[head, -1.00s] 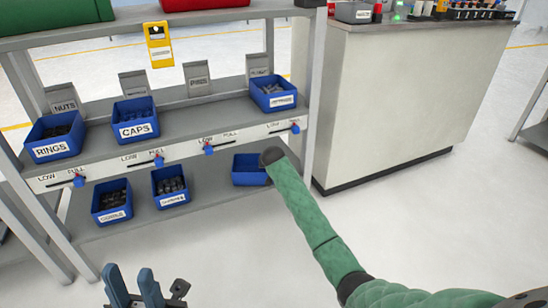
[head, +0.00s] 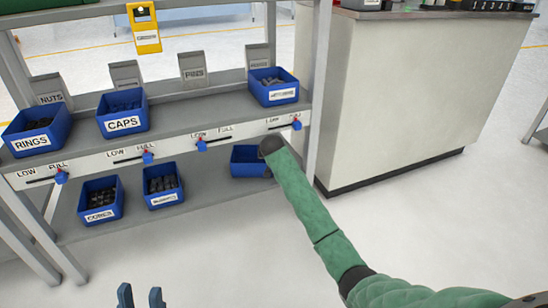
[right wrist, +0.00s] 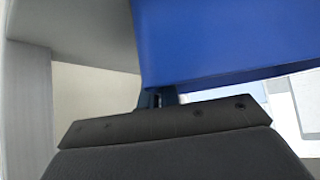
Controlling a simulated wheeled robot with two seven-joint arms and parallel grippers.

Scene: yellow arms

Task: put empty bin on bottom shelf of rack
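The empty blue bin (head: 246,161) is at the right end of the rack's bottom shelf (head: 215,187). Its interior looks empty; whether it rests on the shelf or hangs just above it, I cannot tell. My right arm reaches to its right side, and the arm's end hides part of the bin and the gripper in the head view. In the right wrist view my right gripper (right wrist: 158,98) has its fingers close together at the edge of the blue bin wall (right wrist: 225,40), apparently shut on it. My left gripper (head: 140,298) is open and empty at the bottom edge of the head view.
Two filled bins, one at left (head: 100,200) and one beside it (head: 163,186), stand on the bottom shelf. The middle shelf holds the RINGS (head: 36,130), CAPS (head: 122,112) and another bin (head: 273,87). A rack post (head: 317,100) and a white cabinet (head: 400,100) stand at right.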

